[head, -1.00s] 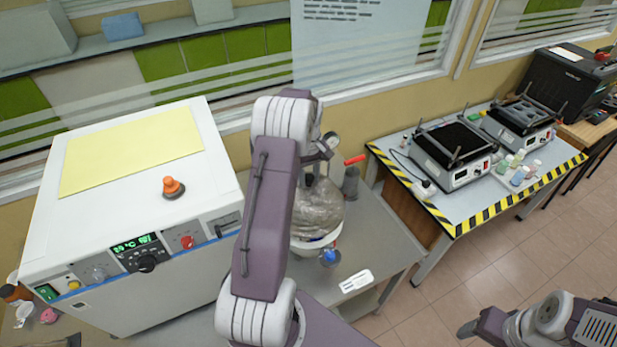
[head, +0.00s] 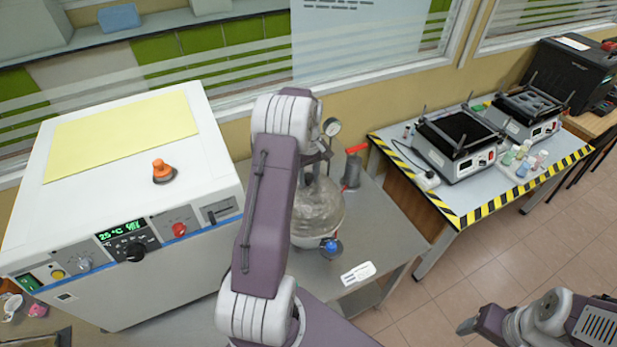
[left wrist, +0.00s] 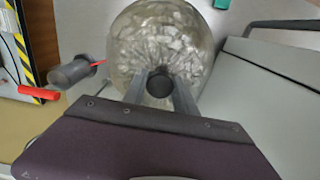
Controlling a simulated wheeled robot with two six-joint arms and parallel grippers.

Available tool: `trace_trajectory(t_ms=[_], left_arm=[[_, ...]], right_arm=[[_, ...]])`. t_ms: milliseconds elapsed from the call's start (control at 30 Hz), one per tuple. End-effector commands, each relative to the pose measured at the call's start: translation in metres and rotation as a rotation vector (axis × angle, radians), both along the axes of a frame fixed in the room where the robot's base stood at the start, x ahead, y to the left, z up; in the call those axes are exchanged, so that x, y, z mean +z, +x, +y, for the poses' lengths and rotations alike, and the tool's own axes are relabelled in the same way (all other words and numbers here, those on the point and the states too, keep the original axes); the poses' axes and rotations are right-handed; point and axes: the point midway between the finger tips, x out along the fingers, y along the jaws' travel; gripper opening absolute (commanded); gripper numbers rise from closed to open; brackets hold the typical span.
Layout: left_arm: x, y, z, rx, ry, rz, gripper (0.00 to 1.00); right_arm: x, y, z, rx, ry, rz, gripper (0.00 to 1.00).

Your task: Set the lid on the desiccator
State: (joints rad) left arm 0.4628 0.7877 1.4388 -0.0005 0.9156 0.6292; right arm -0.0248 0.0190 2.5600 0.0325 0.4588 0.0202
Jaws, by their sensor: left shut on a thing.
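The desiccator lid is a clear, faceted-looking glass dome (head: 318,205) with a black knob (left wrist: 159,86). In the left wrist view my left gripper (left wrist: 160,88) has its two fingers shut on this knob, with the dome (left wrist: 140,35) beyond them. In the head view my left forearm hides part of the dome and most of the gripper. The desiccator's pale rim (head: 312,242) shows just under the dome, with a blue stopcock (head: 331,246) at its front. I cannot tell whether the dome touches the rim. Only part of my right arm shows, at bottom right.
A white oven (head: 120,235) stands close on the left. A red-handled pump (head: 352,170) and a gauge (head: 332,127) stand behind the desiccator. A white label (head: 358,273) lies on the grey bench in front. Hotplates (head: 457,145) stand on the striped table at right.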

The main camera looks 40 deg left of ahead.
Motion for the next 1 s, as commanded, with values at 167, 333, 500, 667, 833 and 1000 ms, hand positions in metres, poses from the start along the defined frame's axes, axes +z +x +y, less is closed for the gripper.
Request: trace_trajectory(t_ms=[167,333,500,667,833,1000], left_arm=[[-0.003,0.000,0.000,0.000,0.000,-0.001,0.00],[-0.006,0.000,0.000,0.000,0.000,-0.001,0.00],[-0.009,0.000,0.000,0.000,0.000,-0.001,0.00],[-0.010,0.000,0.000,0.000,0.000,-0.001,0.59],[-0.010,0.000,0.000,0.000,0.001,0.000,0.59],[-0.009,0.000,0.000,0.000,0.000,0.000,0.59]], right_arm=[[-0.002,0.000,0.000,0.000,0.000,0.000,0.64],[-0.004,0.000,0.000,0.000,0.000,0.000,0.64],[-0.006,0.000,0.000,0.000,0.000,0.000,0.64],[-0.006,0.000,0.000,0.000,0.000,0.000,0.64],[-0.006,0.000,0.000,0.000,0.000,0.000,0.64],[-0.008,0.000,0.000,0.000,0.000,0.000,0.64]])
